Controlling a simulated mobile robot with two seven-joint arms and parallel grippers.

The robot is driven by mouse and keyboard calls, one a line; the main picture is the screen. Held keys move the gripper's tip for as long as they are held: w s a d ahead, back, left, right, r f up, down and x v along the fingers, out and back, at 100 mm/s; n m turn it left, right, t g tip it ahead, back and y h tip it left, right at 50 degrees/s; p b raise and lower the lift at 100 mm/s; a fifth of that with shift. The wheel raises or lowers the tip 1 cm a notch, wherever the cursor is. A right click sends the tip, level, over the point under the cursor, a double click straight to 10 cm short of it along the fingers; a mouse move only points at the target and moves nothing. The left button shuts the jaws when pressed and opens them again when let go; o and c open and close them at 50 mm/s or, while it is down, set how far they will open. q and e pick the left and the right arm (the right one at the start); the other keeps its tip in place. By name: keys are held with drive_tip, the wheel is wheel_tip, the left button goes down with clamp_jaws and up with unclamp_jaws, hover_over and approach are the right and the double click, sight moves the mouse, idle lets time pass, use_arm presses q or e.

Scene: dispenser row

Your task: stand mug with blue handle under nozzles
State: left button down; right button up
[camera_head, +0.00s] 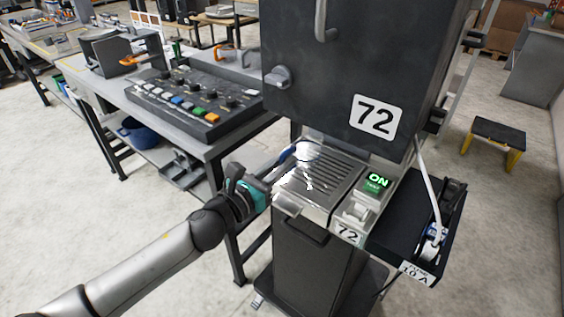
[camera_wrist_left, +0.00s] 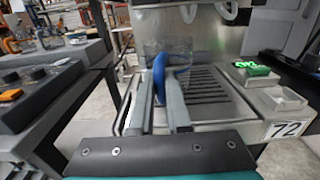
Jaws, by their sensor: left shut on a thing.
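The mug (camera_head: 307,151) looks pale or clear, and glare blurs its outline in the head view. Its blue handle (camera_wrist_left: 158,76) stands between the fingers of my left gripper (camera_wrist_left: 160,92) in the left wrist view. My left gripper (camera_head: 284,160) is shut on that handle, at the left part of the slatted drip tray (camera_head: 338,178). The tray also shows in the left wrist view (camera_wrist_left: 208,84). I cannot tell whether the mug touches the tray. Two pale nozzles (camera_wrist_left: 189,12) hang above the tray at the top of the left wrist view. My right gripper is not in view.
The dark dispenser body (camera_head: 345,65) marked 72 rises behind the tray. A green ON button (camera_head: 377,181) sits right of the slats. A table with a button console (camera_head: 190,103) stands close on the left. A black side shelf (camera_head: 405,240) juts out right.

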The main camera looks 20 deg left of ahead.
use_arm(q)
drive_tip(key=shift+f+b, duration=0.5)
drive_tip(key=c, duration=0.8)
unclamp_jaws()
